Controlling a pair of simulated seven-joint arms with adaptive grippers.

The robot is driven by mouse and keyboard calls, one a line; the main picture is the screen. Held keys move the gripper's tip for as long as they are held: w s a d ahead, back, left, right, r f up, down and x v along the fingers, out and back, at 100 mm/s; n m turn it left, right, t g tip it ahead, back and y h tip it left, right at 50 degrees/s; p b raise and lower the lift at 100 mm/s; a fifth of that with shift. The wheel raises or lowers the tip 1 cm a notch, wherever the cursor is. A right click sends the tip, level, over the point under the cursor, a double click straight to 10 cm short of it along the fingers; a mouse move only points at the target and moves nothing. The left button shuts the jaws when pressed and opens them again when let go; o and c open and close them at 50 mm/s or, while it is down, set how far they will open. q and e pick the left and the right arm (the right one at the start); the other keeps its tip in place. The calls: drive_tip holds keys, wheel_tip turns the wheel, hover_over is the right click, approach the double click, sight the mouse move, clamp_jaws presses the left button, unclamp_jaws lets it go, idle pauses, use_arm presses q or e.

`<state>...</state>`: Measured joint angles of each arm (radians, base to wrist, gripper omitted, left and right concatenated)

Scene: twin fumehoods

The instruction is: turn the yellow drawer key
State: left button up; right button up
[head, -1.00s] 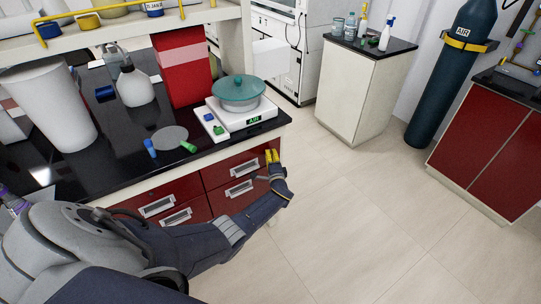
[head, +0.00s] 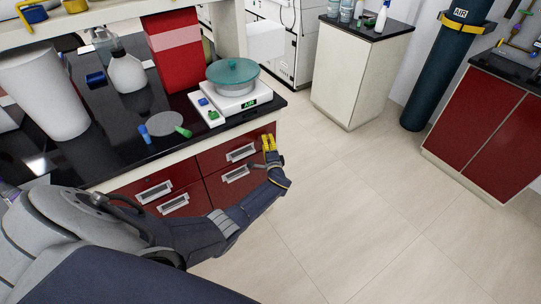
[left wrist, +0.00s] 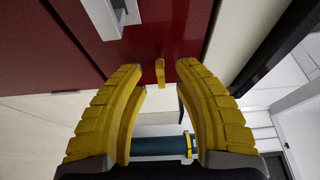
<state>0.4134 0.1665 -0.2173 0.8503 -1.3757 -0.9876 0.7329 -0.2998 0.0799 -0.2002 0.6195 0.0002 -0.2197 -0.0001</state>
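The yellow drawer key (left wrist: 160,72) is small and sticks out of a red drawer front (left wrist: 165,35) in the left wrist view, close to the drawer's edge. In the head view I cannot make the key out apart from my yellow fingers. My left gripper (left wrist: 160,67) is open, its two ridged yellow fingers spread on either side of the key with gaps to both. In the head view the left gripper (head: 270,144) is at the right end of the red drawers. My right gripper is not in view.
The black benchtop (head: 110,150) above the drawers holds a balance (head: 235,104) with a teal-lidded dish (head: 232,74), a grey disc (head: 166,124) and bottles. A silver drawer handle (left wrist: 103,18) is close to my left finger. The floor (head: 350,220) to the right is clear.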

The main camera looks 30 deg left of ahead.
use_arm(q)
drive_tip(key=v, duration=0.9)
drive_tip(key=shift+s+d, duration=0.2)
